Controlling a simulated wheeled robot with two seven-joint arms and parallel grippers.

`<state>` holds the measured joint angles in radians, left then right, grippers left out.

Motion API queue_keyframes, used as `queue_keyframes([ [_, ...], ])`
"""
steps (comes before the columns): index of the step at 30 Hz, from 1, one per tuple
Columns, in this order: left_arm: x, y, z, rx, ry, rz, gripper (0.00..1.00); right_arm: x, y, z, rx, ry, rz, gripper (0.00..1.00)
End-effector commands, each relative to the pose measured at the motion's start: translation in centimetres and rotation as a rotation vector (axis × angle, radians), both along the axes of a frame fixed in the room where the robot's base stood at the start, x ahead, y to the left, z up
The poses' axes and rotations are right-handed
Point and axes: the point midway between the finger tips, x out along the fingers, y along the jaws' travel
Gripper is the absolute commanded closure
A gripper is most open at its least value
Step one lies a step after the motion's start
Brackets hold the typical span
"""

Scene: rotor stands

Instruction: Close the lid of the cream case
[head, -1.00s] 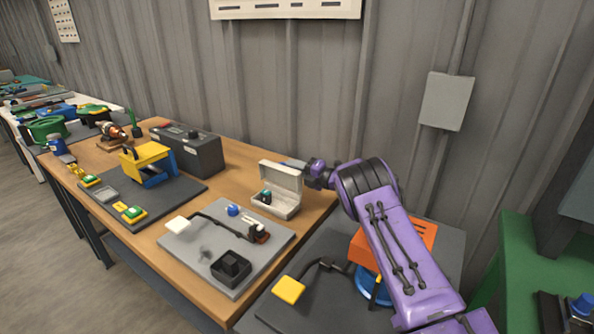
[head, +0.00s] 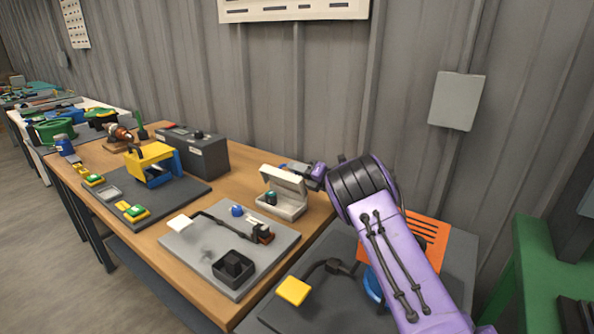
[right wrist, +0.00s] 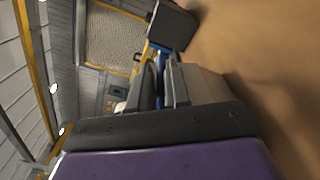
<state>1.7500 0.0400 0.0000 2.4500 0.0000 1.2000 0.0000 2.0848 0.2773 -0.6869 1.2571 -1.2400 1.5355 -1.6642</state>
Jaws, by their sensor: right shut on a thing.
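The cream case (head: 291,209) stands near the back right of the wooden bench. Its lid (head: 284,179) is hinged at the back and leans forward over the base, partly lowered, with a gap at the front. A small dark teal item (head: 271,198) shows inside the base. My right gripper (head: 291,167) is at the lid's upper edge, shut on the lid; its fingertips are partly hidden behind it. In the right wrist view the fingers (right wrist: 163,88) show close up, and the grip is hard to make out. My left gripper is not in view.
A grey mat (head: 205,256) with a black open box (head: 233,267) and a blue knob (head: 237,211) lies in front of the case. A dark grey box (head: 203,155) stands to the left. An orange slotted block (head: 425,235) is below my right arm. The corrugated wall is behind.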

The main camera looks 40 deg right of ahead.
Motion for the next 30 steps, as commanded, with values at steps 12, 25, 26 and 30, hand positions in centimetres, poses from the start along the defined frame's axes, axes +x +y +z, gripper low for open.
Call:
queue_keyframes([
  [12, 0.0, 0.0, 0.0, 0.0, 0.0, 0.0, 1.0, 0.0, 0.1, -0.3, -0.001, 0.006, 0.0, 0.62],
  [25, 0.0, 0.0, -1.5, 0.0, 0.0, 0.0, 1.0, -3.2, 1.9, 7.1, 0.0, 0.003, -0.005, 0.62],
  [26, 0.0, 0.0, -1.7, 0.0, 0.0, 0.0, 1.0, -3.7, 2.3, 7.8, -0.001, 0.002, -0.005, 0.62],
  [30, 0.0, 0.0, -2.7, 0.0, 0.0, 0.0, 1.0, -6.5, 4.4, 9.6, 0.0, 0.004, -0.006, 0.62],
])
